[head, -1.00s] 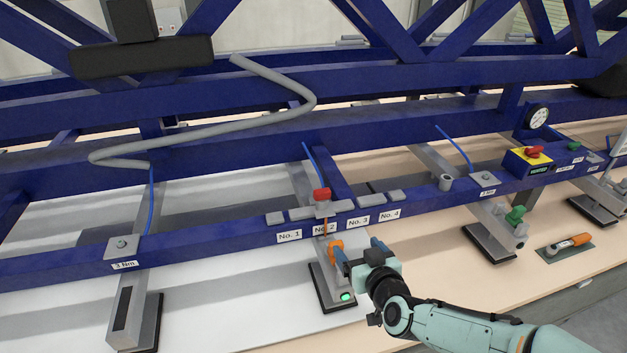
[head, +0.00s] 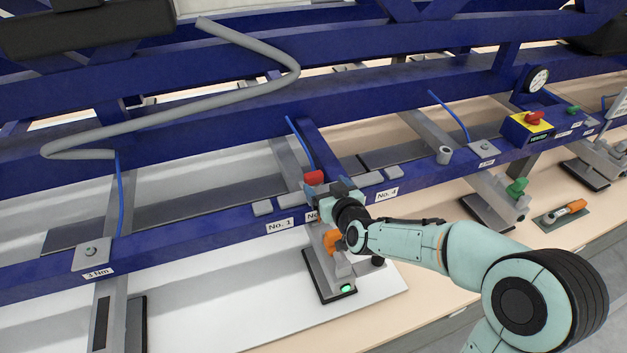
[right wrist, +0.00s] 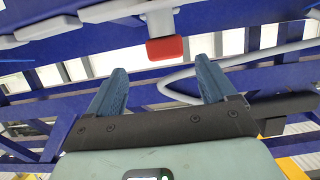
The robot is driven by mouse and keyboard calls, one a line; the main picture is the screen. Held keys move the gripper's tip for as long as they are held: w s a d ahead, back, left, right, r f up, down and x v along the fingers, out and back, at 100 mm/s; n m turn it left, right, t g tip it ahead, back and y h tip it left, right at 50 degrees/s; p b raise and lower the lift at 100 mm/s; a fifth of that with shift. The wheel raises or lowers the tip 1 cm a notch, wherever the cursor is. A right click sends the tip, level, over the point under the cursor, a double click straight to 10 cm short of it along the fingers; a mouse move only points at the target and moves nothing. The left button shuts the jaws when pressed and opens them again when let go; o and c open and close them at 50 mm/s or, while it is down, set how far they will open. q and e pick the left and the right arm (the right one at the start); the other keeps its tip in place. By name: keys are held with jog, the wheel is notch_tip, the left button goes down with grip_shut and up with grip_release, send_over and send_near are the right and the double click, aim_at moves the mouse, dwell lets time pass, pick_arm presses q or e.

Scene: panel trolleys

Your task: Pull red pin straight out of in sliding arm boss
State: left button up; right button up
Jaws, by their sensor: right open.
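The red pin (head: 314,178) stands at the top of the grey sliding arm boss on the blue rail, by the No. 2 label. Its red head (right wrist: 165,48) also shows in the right wrist view, just beyond the fingertips and centred between them. My right gripper (head: 338,188) is beside the red head, on its right in the head view. Its two blue fingers (right wrist: 160,75) are apart with nothing between them. The gripper hides most of the boss and the pin's lower part. My left gripper is not in view.
An orange handle (head: 332,241) and a clamp foot with a green light (head: 347,288) sit below my right wrist. A bent grey tube (head: 215,110) crosses the blue frame. The white panel (head: 220,310) is clear at lower left.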

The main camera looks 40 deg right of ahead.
aim_at(316, 178)
jog(key=x, duration=0.4)
jog(key=a+x, duration=0.1)
jog(key=shift+w+d+f, duration=0.1)
jog(key=shift+w+d, duration=0.1)
jog(key=shift+w, duration=0.35)
jog(key=c, duration=1.2)
